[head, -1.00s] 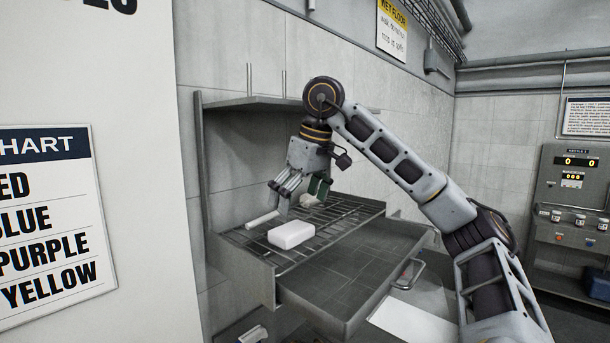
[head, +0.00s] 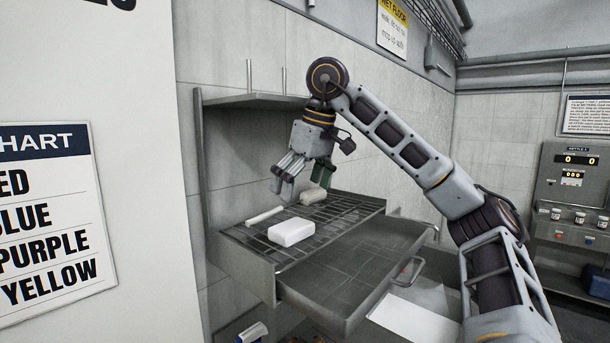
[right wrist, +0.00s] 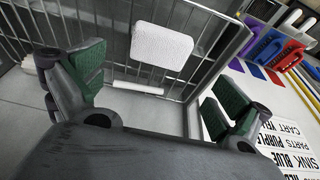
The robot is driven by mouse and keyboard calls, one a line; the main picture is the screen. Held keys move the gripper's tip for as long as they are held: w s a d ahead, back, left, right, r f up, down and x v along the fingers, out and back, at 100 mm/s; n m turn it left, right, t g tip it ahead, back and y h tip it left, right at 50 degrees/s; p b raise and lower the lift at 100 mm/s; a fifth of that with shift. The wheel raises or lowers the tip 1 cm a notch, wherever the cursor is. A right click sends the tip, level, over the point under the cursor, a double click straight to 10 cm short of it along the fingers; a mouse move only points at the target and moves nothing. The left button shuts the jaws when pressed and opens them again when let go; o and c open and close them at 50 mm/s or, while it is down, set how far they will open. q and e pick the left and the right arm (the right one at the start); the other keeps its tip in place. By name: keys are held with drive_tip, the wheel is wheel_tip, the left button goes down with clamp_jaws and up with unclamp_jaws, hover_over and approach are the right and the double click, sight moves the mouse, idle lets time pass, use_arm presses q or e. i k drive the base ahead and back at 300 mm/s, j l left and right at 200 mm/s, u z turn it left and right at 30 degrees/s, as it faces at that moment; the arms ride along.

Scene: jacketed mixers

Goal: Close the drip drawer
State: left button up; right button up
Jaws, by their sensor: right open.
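The drip drawer (head: 345,272) is pulled out below the wire rack (head: 330,217), with its tray empty and its handle (head: 411,272) at the right front. My right gripper (head: 292,190) is open and empty above the back of the rack, apart from the drawer. In the right wrist view its green-padded fingers (right wrist: 165,95) are spread wide, with the rack beyond them. My left gripper is not in view.
A white block (head: 291,232), a thin white roll (head: 264,215) and a small pale piece (head: 313,196) lie on the rack. A shelf (head: 255,101) hangs above. A control panel (head: 573,190) stands at the right. A white wall with a colour chart (head: 50,215) is at the left.

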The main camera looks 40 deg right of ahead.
sight(336, 287)
drive_tip(key=z, duration=2.15)
